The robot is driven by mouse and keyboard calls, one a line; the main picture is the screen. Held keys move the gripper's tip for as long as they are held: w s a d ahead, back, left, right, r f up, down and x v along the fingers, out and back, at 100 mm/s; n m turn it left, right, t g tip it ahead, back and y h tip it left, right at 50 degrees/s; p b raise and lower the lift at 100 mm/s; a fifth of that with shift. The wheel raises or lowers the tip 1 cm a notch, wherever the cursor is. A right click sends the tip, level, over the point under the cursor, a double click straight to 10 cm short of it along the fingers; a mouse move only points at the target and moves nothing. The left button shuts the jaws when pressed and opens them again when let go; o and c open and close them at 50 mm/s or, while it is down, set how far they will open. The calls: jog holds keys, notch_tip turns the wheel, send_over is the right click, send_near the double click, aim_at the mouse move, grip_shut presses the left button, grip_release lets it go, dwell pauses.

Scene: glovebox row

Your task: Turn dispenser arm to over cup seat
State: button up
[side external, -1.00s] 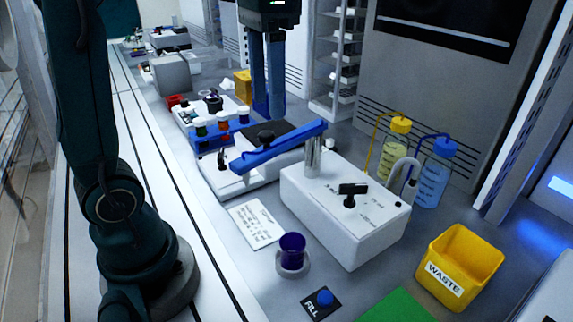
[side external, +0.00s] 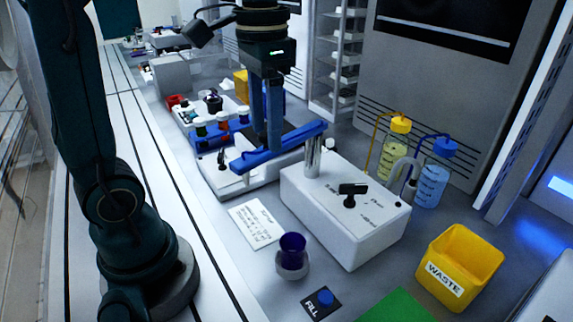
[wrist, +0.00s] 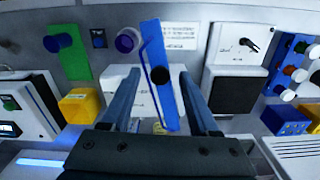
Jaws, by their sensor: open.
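The dispenser arm (side external: 250,157) is a blue bar on a metal post (side external: 313,158) rising from a white dispenser box (side external: 340,215). Its free end points left, away from the cup. A purple cup (side external: 292,243) stands upright in the round cup seat (side external: 292,268) in front of the box. My gripper (side external: 267,143) is open, pointing down, its fingertips at the bar's middle stretch. In the wrist view the dispenser arm (wrist: 153,50) shows between the two fingers of my gripper (wrist: 159,72), with gaps on both sides. The cup (wrist: 128,40) is left of the bar there.
A yellow waste bin (side external: 459,265), a blue-buttoned fill pad (side external: 322,300) and a green mat (side external: 398,306) lie at the front right. Yellow-capped (side external: 396,155) and blue-capped (side external: 433,178) bottles stand behind the box. A blue tube rack (side external: 222,138) is at the left.

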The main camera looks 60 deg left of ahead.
grip_shut()
dwell(1.4)
